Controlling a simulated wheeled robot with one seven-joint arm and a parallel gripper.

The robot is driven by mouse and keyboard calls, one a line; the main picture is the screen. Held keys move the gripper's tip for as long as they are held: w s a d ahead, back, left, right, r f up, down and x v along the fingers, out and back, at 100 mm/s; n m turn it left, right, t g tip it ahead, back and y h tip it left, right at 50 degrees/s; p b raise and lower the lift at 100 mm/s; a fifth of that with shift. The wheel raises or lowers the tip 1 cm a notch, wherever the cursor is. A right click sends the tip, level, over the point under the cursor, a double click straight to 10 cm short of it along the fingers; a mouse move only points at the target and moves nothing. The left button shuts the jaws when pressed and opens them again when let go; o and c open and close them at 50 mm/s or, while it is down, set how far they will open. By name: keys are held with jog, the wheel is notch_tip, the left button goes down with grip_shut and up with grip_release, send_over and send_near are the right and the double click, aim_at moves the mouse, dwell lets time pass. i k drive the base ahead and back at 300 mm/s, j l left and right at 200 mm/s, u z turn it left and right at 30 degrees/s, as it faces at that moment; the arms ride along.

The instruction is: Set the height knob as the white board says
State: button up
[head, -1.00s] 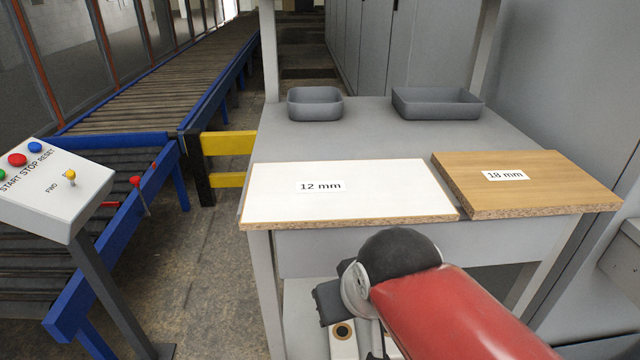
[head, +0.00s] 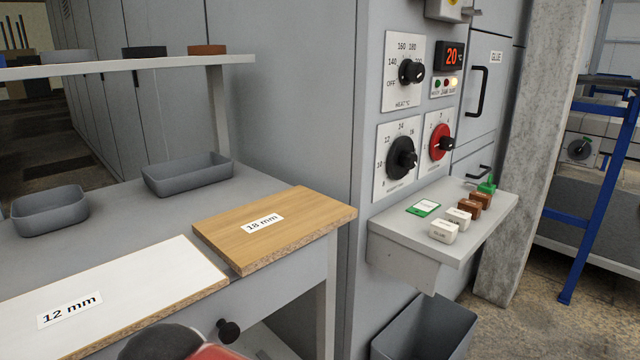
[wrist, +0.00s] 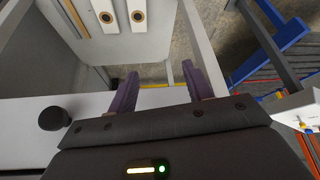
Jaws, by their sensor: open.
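The white board (head: 120,300) lies on the table at lower left in the head view, and its label (head: 70,309) reads "12 mm".
A wood board (head: 275,226) marked "18 mm" lies beside the white one. A heat dial (head: 411,71) and red knob (head: 440,143) are close to the height knob. A shelf (head: 395,222) with several small blocks juts out below. A grey bin (head: 425,325) stands underneath.

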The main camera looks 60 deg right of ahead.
aim_at(402, 158)
jog(key=z, duration=0.5)
jog(key=k+z, duration=0.15)
jog(key=z, duration=0.35)
jog(key=l+z, duration=0.1)
jog(key=z, duration=0.4)
jog(key=k, duration=0.05)
